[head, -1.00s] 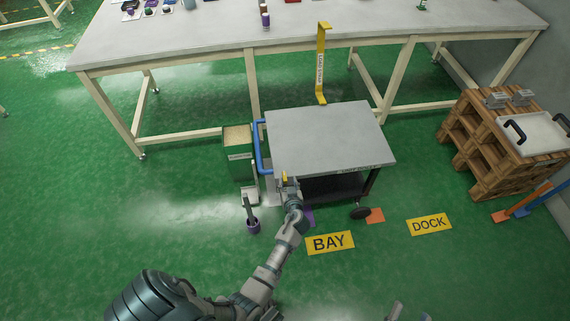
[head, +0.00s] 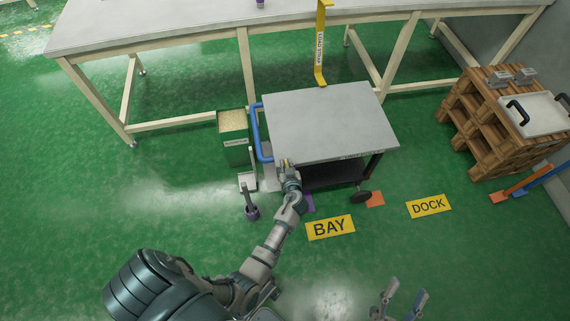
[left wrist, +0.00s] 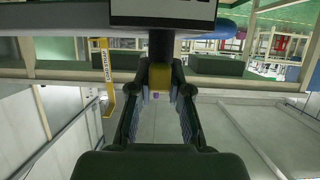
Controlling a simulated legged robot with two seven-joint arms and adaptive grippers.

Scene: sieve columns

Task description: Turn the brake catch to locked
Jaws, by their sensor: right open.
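The cart (head: 330,125) has a grey top and a blue handle (head: 257,135) on its left side. A small yellow piece, likely the brake catch (head: 285,162), shows at its near left corner, mostly hidden by my left gripper (head: 288,167). In the left wrist view a yellow piece (left wrist: 159,78) below a dark part lies between the ends of my left fingers (left wrist: 160,70). I cannot tell whether they press on it. Whether the catch is locked cannot be read. My right gripper (head: 398,297) is open and empty over the floor at the bottom.
A long table (head: 180,25) is behind, with a yellow strap (head: 321,45). A wooden pallet stack (head: 478,125) stands right.

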